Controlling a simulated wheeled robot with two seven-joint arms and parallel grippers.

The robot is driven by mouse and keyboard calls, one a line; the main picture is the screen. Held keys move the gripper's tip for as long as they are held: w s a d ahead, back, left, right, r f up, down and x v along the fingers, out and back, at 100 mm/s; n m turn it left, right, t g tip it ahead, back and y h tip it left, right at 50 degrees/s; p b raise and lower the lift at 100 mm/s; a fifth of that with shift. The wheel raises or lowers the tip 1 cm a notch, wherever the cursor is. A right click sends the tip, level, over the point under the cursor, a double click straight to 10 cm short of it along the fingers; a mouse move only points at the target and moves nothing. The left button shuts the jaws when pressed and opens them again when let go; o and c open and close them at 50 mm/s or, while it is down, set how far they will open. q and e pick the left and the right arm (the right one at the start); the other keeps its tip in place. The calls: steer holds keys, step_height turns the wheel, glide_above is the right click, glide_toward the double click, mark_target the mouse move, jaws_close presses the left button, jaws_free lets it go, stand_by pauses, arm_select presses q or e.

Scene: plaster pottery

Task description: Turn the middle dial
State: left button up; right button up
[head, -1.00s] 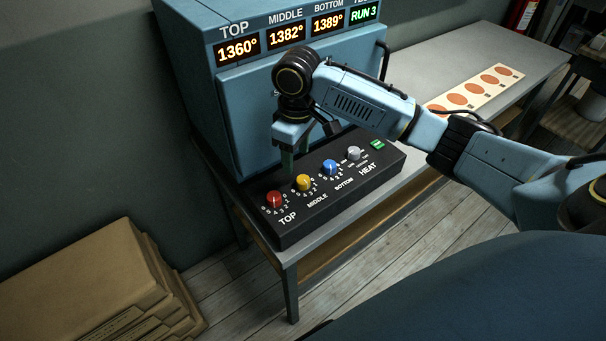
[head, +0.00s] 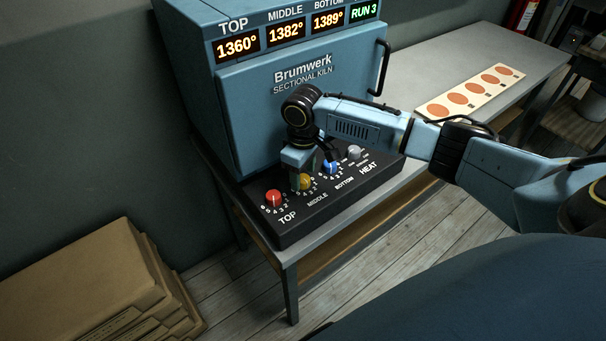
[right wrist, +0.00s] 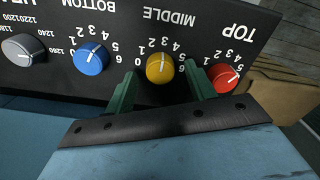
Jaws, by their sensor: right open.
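The yellow middle dial (head: 306,181) is on the black control box (head: 350,201), between the red top dial (head: 274,198) and the blue bottom dial (head: 331,167). In the right wrist view the yellow dial (right wrist: 160,68) has a white pointer line facing roughly up the picture, toward its number scale. My right gripper (head: 300,184) is open, pointing down at the yellow dial. In the right wrist view its green fingertips (right wrist: 160,72) are on either side of the dial, with gaps showing. I cannot tell their exact height. My left gripper is not in view.
A grey heat knob (head: 354,153) sits right of the blue dial. The blue kiln (head: 240,115) with temperature displays stands behind the box. A card with orange discs (head: 470,94) lies on the table (head: 430,72). Cardboard boxes (head: 80,275) are at lower left.

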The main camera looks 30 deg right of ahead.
steer(key=shift+f, duration=0.4)
steer(key=shift+c, duration=0.3)
steer(key=c, duration=0.9)
steer(key=shift+r+n+p, duration=0.2)
steer(key=shift+n+p, duration=0.7)
steer(key=shift+p, duration=0.35)
steer(key=n+p, duration=0.2)
steer(key=shift+n, duration=0.3)
steer(key=n+p, duration=0.2)
steer(key=n, duration=0.1)
steer(key=shift+f+n+p, duration=0.1)
steer(key=shift+n+p, duration=0.4)
steer(key=shift+n, duration=1.5)
